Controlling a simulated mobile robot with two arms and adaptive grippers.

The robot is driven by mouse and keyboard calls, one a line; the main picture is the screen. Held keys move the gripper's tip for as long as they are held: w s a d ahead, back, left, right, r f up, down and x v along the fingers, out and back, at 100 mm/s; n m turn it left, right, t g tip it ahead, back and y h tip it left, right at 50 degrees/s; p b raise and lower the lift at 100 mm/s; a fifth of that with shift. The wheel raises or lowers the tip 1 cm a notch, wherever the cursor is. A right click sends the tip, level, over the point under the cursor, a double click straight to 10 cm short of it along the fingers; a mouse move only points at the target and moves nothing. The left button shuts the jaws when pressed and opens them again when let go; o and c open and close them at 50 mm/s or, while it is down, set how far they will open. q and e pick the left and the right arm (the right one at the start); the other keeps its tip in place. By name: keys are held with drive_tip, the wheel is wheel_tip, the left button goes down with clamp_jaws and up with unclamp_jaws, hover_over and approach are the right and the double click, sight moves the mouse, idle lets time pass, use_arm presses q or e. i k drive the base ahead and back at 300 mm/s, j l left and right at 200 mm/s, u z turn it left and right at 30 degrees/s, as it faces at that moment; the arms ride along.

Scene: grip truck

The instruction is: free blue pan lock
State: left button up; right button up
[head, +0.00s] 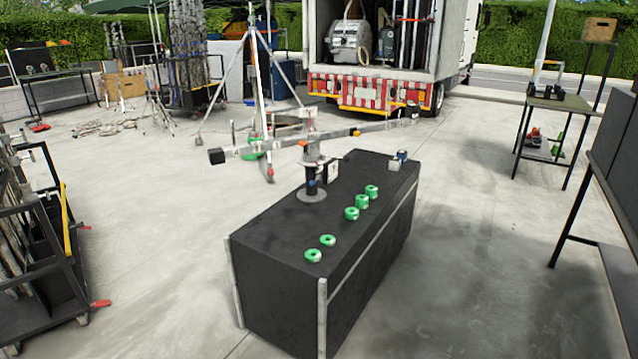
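A small crane arm (340,137) is mounted on a short dark post (311,178). The post stands on a round grey base plate (311,196) on top of a black case (265,235). A small blue spot (312,184), possibly the blue pan lock, shows low on the post. It is too small to tell its shape or setting. A small orange part (303,144) sits higher, near the arm's pivot. Neither of my grippers is in view.
Several green rings (351,213) lie on the case top. A small blue-and-white item (402,156) sits at its far corner. A tripod (257,90) stands behind, a cart (40,270) at left, a table (560,102) at right. Floor around the case is mostly clear.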

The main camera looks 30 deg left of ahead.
sight(312, 182)
drive_tip(key=i+j+u, duration=0.15)
drive_tip(key=i+j, duration=0.2)
drive_tip(key=j, duration=0.2)
drive_tip(key=i+j+u, duration=0.1)
drive_tip(key=i+j, duration=0.3)
drive_tip(key=j, duration=0.15)
